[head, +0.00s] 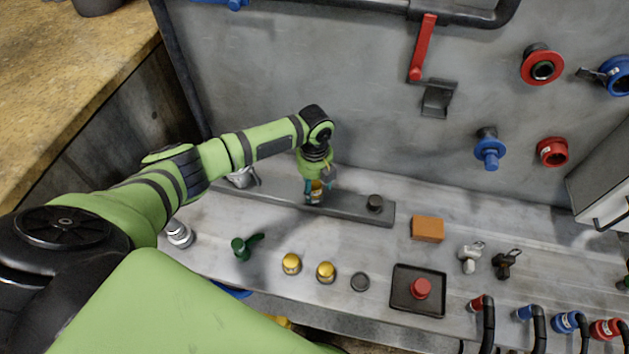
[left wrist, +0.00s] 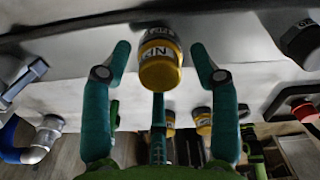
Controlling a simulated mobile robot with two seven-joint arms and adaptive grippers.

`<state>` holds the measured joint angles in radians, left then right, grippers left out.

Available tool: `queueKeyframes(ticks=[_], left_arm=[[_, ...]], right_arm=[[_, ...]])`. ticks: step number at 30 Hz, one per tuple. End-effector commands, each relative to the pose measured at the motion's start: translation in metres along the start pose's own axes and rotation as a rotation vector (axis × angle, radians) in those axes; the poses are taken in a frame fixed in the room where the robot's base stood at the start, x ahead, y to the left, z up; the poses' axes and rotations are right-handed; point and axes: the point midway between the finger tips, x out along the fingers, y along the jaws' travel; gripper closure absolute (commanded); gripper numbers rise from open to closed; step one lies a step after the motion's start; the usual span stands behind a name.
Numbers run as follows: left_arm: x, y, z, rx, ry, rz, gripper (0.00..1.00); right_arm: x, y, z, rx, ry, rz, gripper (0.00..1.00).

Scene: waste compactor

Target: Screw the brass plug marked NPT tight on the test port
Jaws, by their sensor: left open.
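The brass plug marked NPT (left wrist: 160,70) shows in the left wrist view, with "NP" readable on its pale band. In the head view the plug (head: 316,187) stands at the grey bar (head: 345,210) on the bench, partly covered by the gripper. The test port under it is hidden, so I cannot tell how far it is screwed in. My left gripper (head: 318,180) is over the plug from above. In the left wrist view its teal fingers (left wrist: 160,52) are open on either side of the plug, with gaps on both sides.
A dark cap (head: 375,203) stands on the bar's right end, a silver fitting (head: 242,178) near its left. Two brass plugs (head: 291,263) (head: 326,271), a green valve handle (head: 246,246), an orange block (head: 427,229) and a black tray (head: 406,296) occupy the bench. The wall rises behind.

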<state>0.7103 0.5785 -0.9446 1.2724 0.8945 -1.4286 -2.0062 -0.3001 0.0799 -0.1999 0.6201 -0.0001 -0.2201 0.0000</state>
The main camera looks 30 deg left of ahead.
Motion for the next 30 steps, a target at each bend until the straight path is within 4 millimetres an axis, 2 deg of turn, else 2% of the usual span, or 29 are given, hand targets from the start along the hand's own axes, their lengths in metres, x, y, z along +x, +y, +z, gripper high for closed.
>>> queueKeyframes(ticks=[7, 15, 20, 27, 30], left_arm=[[0.0, -0.0001, -0.0001, -0.178, 0.0, 0.0, 0.4], [-0.0001, -0.0006, -0.0006, -0.518, 0.001, -0.001, 0.4], [0.0001, -0.0001, -0.0005, -0.607, 0.0, 0.0, 0.4], [0.0, -0.0003, -0.0005, -0.928, 0.001, -0.001, 0.4], [0.0001, 0.0001, -0.0004, -0.996, 0.001, 0.0, 0.4]], right_arm=[[0.0004, -0.0001, 0.0, 0.0, 0.0, 0.0, 0.6], [0.0003, -0.0001, 0.0, 0.0, 0.0, 0.0, 0.6], [0.0003, -0.0001, 0.0, 0.0, 0.0, 0.0, 0.6], [0.0003, -0.0001, 0.0, 0.0, 0.0, 0.0, 0.6], [0.0003, -0.0001, 0.0, 0.0, 0.0, 0.0, 0.6]])
